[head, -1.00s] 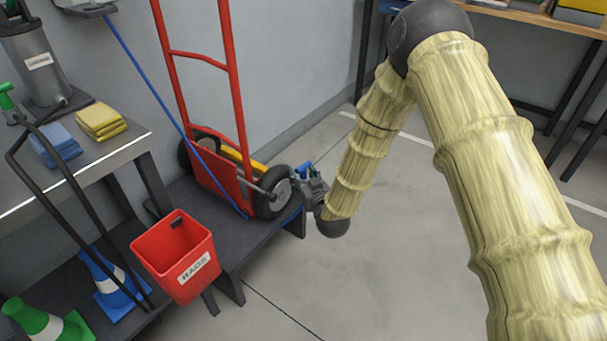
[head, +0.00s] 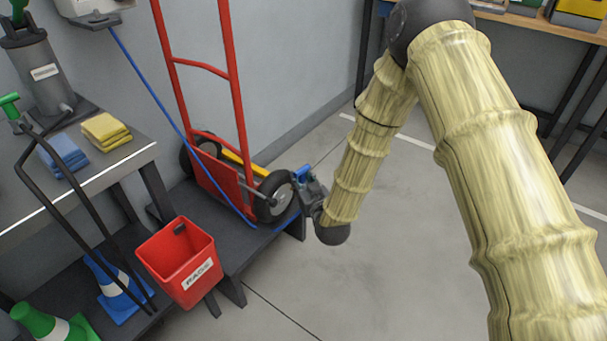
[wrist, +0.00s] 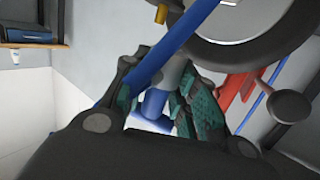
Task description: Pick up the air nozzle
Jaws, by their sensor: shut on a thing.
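The air nozzle is a small blue and grey piece, showing blue in the head view (head: 302,173) just right of the hand truck's near wheel. In the wrist view its blue body (wrist: 155,103) sits between the teal finger pads. My gripper (head: 305,182) is shut on it; the wrist view shows the fingers (wrist: 160,85) on either side. Fingers and wrist hide part of the nozzle.
A red hand truck (head: 236,120) stands close left of my gripper on a low dark platform (head: 232,232); its wheel (head: 277,197) is very near. A red rags bin (head: 180,262) is in front. Open floor (head: 400,270) lies to the right.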

